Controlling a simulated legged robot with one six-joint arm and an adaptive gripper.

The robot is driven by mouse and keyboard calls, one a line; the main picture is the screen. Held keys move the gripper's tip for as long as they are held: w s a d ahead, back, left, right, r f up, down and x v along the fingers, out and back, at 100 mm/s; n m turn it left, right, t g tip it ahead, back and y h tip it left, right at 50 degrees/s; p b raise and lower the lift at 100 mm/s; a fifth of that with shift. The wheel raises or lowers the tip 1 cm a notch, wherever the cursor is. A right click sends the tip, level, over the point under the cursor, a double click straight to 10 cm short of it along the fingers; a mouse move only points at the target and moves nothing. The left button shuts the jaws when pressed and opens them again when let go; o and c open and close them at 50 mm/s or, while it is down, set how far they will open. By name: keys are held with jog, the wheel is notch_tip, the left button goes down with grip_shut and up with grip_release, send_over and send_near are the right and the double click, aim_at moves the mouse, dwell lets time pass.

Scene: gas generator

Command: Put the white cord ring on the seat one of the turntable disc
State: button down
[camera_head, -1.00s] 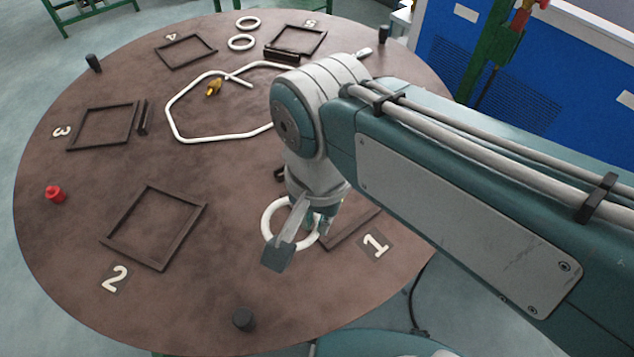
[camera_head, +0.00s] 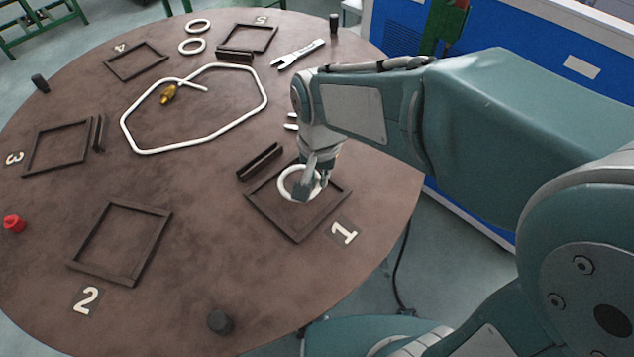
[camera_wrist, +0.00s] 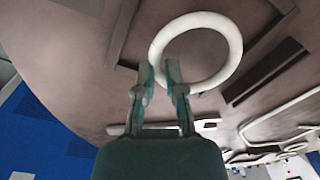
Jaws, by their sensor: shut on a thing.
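The white cord ring (camera_head: 281,184) is in my gripper (camera_head: 315,186), over the inside of the dark square frame of seat one (camera_head: 270,218). The "1" label (camera_head: 344,233) lies beside that frame on the brown turntable disc (camera_head: 200,260). In the wrist view my gripper (camera_wrist: 159,74) is shut on the near edge of the ring (camera_wrist: 236,48). The ring looks roughly flat and lies over the frame area. I cannot tell whether it touches the disc. My gripper and wrist hide part of the ring and the frame's far side.
A dark upright bar (camera_head: 260,162) stands beside seat one. A bent white cord loop (camera_head: 196,143) with a brass piece (camera_head: 168,94) lies mid-disc. Two more white rings (camera_head: 192,46) and a wrench (camera_head: 297,54) lie farther back. A black knob (camera_head: 220,322) stands near the front edge.

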aim_at(315, 185)
jog(key=f, duration=0.2)
jog(key=shift+a+f, duration=0.25)
jog(key=shift+f, duration=0.1)
jog(key=shift+a+f, duration=0.15)
jog(key=shift+a, duration=0.1)
jog(key=shift+d, duration=0.15)
jog(key=c, duration=0.7)
grip_release()
jog(key=shift+d, duration=0.1)
jog(key=shift+r, duration=0.45)
notch_tip(315, 185, up, 11)
jog(key=shift+s+d+r, duration=0.1)
